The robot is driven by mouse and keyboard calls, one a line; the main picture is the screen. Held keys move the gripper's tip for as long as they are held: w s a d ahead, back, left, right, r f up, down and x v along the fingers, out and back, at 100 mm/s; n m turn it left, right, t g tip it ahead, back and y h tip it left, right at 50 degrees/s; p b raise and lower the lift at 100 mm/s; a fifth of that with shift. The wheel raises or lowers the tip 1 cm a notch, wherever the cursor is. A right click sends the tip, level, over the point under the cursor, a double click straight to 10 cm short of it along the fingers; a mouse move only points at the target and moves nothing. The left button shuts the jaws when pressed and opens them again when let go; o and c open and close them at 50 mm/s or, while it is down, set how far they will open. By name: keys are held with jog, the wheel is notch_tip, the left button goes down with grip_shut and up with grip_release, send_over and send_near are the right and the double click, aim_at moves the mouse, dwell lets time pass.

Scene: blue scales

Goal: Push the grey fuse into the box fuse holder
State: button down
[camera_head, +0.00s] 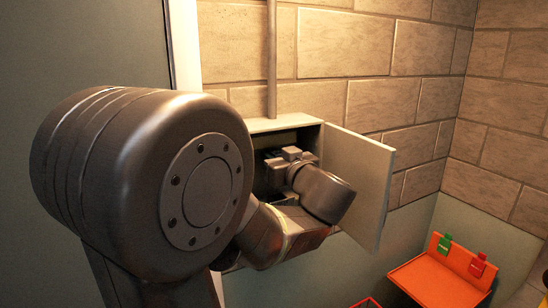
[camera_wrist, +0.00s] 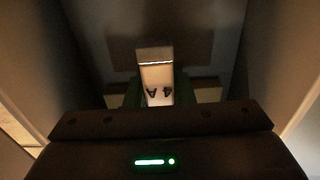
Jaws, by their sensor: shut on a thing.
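The wall box (camera_head: 285,123) stands open, its door (camera_head: 365,185) swung out to the right. My gripper (camera_head: 283,160) is inside the box opening, and my arm covers much of the inside. In the wrist view a pale grey block, apparently the fuse (camera_wrist: 156,75), is between my dark green fingers, with two dark marks on its near part. My gripper is shut on it. The fuse holder cannot be made out clearly; the fuse and fingers hide the area beyond, so I cannot tell whether the fuse touches it.
The box walls and open door stand close around my wrist. A conduit (camera_head: 271,60) runs down to the box top. At the lower right is an orange stand (camera_head: 440,280) with a green tag (camera_head: 444,244) and a red tag (camera_head: 478,265).

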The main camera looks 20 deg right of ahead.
aim_at(275, 196)
jog(key=shift+s, duration=0.1)
jog(key=shift+f, duration=0.1)
notch_tip(275, 196, down, 6)
jog(key=b, duration=0.6)
jog(key=shift+r, duration=0.2)
jog(key=shift+s+p, duration=0.1)
jog(key=shift+p, duration=0.85)
dwell(1.8)
jog(key=shift+f+b, duration=0.35)
jog(key=shift+f, duration=0.25)
dwell(0.4)
jog(key=c, duration=1.2)
grip_release()
jog(key=shift+o, duration=0.2)
jog(key=s+d+b, duration=0.1)
jog(key=s+b, duration=0.1)
jog(key=s, duration=1.1)
jog(key=shift+s, duration=0.4)
